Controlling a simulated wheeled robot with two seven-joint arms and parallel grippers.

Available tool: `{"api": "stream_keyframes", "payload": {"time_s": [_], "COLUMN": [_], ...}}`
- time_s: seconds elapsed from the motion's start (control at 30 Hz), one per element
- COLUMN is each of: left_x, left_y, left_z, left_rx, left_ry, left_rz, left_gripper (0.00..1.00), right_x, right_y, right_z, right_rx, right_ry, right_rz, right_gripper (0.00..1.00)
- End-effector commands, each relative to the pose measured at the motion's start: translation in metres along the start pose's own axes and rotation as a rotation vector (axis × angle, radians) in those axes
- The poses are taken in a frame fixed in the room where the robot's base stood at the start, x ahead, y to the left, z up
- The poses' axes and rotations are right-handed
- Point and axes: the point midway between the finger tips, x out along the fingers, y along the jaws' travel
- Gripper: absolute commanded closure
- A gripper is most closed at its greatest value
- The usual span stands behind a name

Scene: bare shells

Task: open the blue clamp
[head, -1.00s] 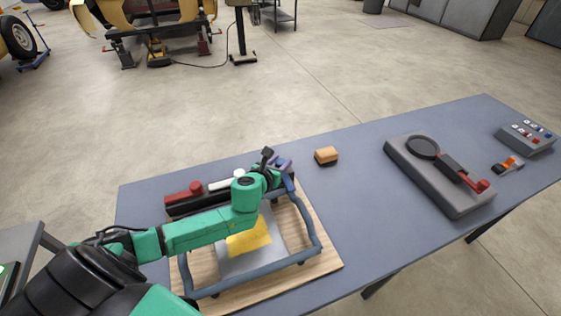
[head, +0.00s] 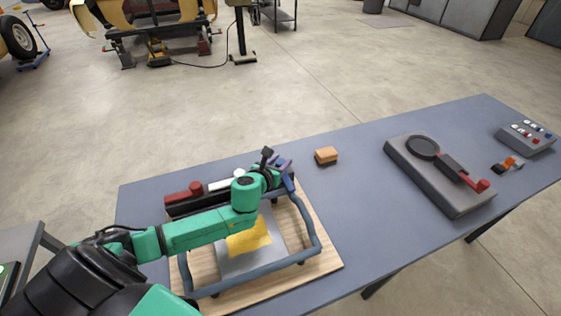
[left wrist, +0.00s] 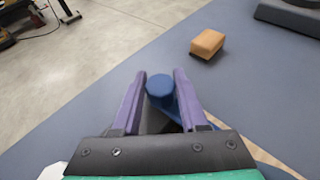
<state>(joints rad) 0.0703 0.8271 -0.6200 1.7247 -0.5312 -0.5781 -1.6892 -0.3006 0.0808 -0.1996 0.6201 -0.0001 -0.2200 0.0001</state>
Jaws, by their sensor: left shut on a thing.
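The blue clamp is mostly hidden behind my left gripper at the far right corner of a wooden board (head: 322,264). In the left wrist view its round blue knob (left wrist: 160,86) and part of its blue arm sit between the two purple fingers. My left gripper (head: 282,167) is shut on this blue clamp; it also shows in the left wrist view (left wrist: 160,92). A red clamp (head: 183,193) and a white clamp (head: 222,185) lie along the dark bar at the back of the board. My right gripper is not in view.
A blue-grey tubular frame (head: 313,235) lies over a grey plate with a yellow sheet (head: 248,240). An orange block (head: 326,155) stands right of the clamps. A grey base with a black disc and red-tipped lever (head: 437,178) and a button box (head: 526,137) stand further right.

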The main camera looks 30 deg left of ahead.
Motion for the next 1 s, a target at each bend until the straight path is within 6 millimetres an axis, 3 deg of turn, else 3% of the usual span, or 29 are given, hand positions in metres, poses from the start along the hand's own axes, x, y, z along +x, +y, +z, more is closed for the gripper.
{"api": "stream_keyframes", "payload": {"time_s": [0.37,1.0], "left_x": [0.001,0.001], "left_y": [0.002,0.001], "left_z": [-0.001,-0.001], "left_rx": [0.064,0.193], "left_ry": [0.0,-0.001], "left_rz": [-0.141,-0.464], "left_gripper": [1.0,1.0], "right_x": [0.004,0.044], "right_y": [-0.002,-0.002], "right_z": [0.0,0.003], "right_rx": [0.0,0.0], "right_ry": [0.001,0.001], "right_rz": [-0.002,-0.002], "right_gripper": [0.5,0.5]}}
